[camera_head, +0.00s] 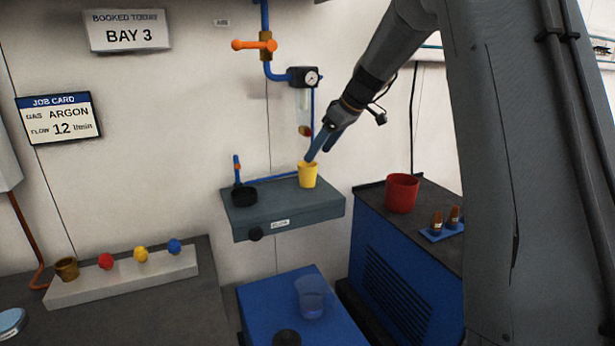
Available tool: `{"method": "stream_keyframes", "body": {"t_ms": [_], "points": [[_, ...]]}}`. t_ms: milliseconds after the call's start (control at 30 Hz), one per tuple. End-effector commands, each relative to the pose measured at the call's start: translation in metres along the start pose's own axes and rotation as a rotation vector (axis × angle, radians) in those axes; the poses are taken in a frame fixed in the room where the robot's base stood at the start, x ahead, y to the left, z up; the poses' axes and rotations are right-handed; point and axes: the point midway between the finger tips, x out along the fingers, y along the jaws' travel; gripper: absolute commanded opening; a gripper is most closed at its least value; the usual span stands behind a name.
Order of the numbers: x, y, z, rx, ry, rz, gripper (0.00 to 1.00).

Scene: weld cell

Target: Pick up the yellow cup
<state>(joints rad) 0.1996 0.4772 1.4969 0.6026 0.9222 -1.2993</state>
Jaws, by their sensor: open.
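The yellow cup (308,176) stands upright on a grey wall shelf (285,211), right of the shelf's middle. My gripper (318,157) reaches down from the upper right, with its blue fingers at the cup's rim. The fingers are open. I cannot tell whether a finger is inside the cup or touching it.
A black round holder (244,195) sits on the shelf's left. A gauge (311,78) and blue pipe are above. A red cup (402,192) stands on the cabinet (430,221) at right. A clear cup (311,297) stands on a blue surface (262,308) below.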

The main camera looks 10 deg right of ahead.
Motion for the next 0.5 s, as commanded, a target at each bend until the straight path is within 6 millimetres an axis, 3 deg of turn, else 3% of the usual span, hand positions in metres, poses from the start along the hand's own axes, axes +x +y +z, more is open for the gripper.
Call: {"method": "stream_keyframes", "body": {"t_ms": [500], "points": [[0.056,0.002,-0.007,0.002,-0.001,0.0,0.69]]}}
